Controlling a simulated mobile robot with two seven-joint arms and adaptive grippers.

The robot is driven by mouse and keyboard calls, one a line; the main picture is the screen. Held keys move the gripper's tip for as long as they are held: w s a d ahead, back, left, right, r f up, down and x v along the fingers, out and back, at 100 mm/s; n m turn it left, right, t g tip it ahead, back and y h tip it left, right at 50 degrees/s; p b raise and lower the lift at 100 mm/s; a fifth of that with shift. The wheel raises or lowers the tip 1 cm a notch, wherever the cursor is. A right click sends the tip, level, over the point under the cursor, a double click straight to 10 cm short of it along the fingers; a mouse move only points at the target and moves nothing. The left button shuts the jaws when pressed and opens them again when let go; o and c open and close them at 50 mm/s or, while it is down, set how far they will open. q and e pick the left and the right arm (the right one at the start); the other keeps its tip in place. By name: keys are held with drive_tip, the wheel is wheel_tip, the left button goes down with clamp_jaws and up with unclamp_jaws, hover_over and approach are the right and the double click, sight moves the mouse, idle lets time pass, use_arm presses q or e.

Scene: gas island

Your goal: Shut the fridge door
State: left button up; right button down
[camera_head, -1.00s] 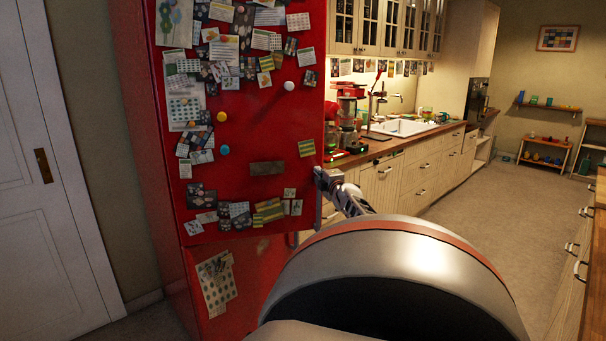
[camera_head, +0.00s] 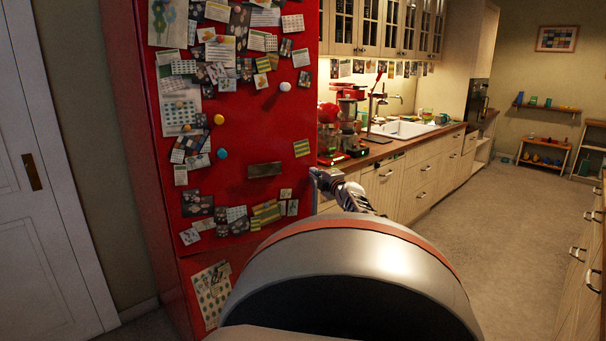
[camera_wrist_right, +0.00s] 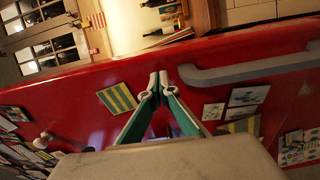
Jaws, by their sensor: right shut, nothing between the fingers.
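The red fridge (camera_head: 125,120) stands at the left in the head view. Its upper door (camera_head: 270,110) is covered with papers and magnets and faces me. It looks flush or nearly so; I cannot tell whether a thin gap remains. My right gripper (camera_head: 320,178) is at the door's right edge. In the right wrist view the right gripper (camera_wrist_right: 158,78) is shut and empty, its tips at or very near the red door (camera_wrist_right: 75,92). The grey door handle (camera_wrist_right: 250,68) is right of the fingertips there, apart from them. My left gripper is out of view.
A white door (camera_head: 40,230) is left of the fridge. A counter (camera_head: 375,150) with a sink (camera_head: 403,129) and cabinets runs back on the right. Drawers (camera_head: 575,270) line the far right edge. The floor (camera_head: 500,230) between them is clear.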

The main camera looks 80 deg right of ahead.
drive_tip(key=shift+a+r, duration=0.1)
drive_tip(key=shift+r, duration=0.05)
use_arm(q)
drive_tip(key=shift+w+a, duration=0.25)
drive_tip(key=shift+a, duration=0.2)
use_arm(e)
drive_tip(key=shift+s, duration=0.1)
